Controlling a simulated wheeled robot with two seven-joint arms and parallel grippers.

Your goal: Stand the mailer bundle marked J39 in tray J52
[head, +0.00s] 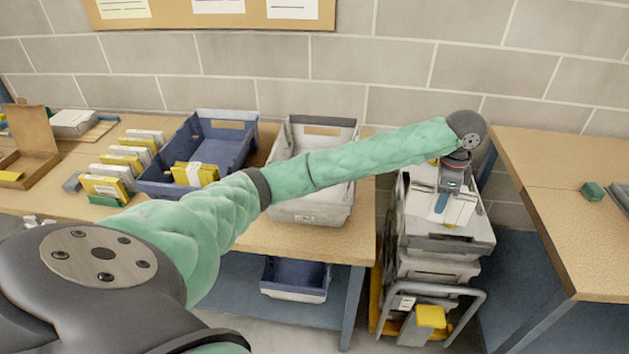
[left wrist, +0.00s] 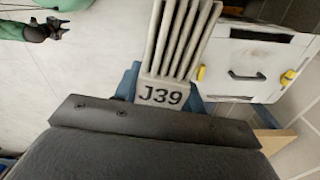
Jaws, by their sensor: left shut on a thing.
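My left gripper (head: 447,200) is shut on a pale mailer bundle (head: 462,210) above the grey tray on top of the cart stack (head: 480,240). In the left wrist view the bundle (left wrist: 175,50) shows several upright layers and the mark J39 on its end. Blue finger parts (left wrist: 130,82) show beside it. Whether the bundle touches the tray is unclear. No tray mark J52 can be read. In the left wrist view a small dark gripper (left wrist: 58,26) on a green arm, my right one, shows at the upper left; its jaws are too small to judge.
On the bench (head: 345,235) stand a grey tray (head: 335,208), a blue tray (head: 235,150) with a yellow-and-white bundle (head: 195,174), and rows of bundles (head: 105,187). A cart handle (head: 470,292) stands in front of the stack. Another table (head: 545,175) is close at right.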

